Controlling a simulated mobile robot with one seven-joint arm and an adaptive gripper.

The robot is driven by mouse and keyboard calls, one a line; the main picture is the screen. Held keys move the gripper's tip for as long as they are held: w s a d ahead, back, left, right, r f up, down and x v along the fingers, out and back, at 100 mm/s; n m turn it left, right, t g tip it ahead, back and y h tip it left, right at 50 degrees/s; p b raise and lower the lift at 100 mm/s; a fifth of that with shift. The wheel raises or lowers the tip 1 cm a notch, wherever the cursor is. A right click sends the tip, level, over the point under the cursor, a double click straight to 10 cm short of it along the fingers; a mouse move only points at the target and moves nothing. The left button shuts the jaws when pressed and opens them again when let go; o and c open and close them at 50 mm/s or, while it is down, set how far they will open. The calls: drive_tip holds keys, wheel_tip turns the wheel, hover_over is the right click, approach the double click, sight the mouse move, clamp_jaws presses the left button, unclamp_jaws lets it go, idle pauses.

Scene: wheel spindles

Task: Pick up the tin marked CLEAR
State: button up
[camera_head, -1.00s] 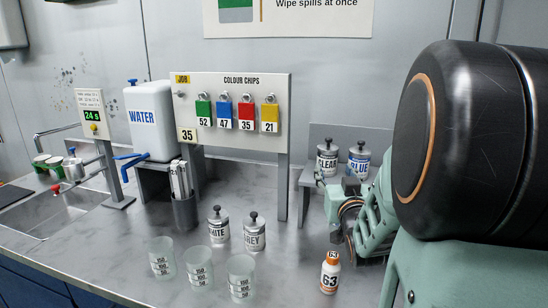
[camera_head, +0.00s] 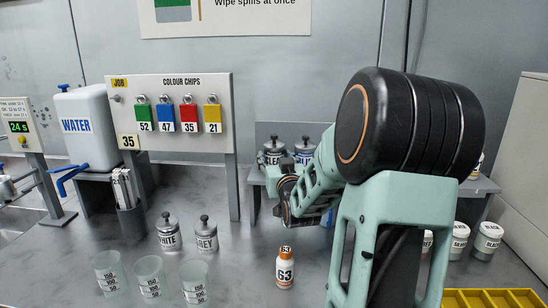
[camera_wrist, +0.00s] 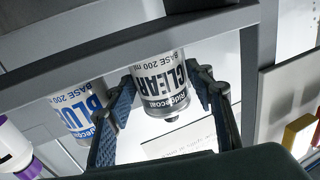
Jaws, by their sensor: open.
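The CLEAR tin (camera_wrist: 160,88) is white and grey with black lettering and appears upside down in the wrist view. In the head view it (camera_head: 273,152) stands on the small raised shelf (camera_head: 258,176) at the back, left of the BLUE tin (camera_head: 305,151). My gripper (camera_wrist: 166,76) is open, with one blue-grey finger on each side of the CLEAR tin. I cannot tell whether either finger touches it. The BLUE tin also shows in the wrist view (camera_wrist: 78,112), just outside the left finger. In the head view my arm hides part of the shelf.
WHITE (camera_head: 169,234) and GREY (camera_head: 205,237) tins, several clear cups (camera_head: 151,278) and a 63 bottle (camera_head: 285,270) stand on the counter. The colour chip board (camera_head: 180,90) rises left of the shelf. A yellow tray (camera_head: 490,299) and pale jars (camera_head: 487,240) are at right.

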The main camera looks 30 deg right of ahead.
drive_tip(key=shift+c, duration=0.6)
drive_tip(key=c, duration=0.7)
drive_tip(key=shift+c, duration=1.3)
drive_tip(key=shift+r, duration=0.1)
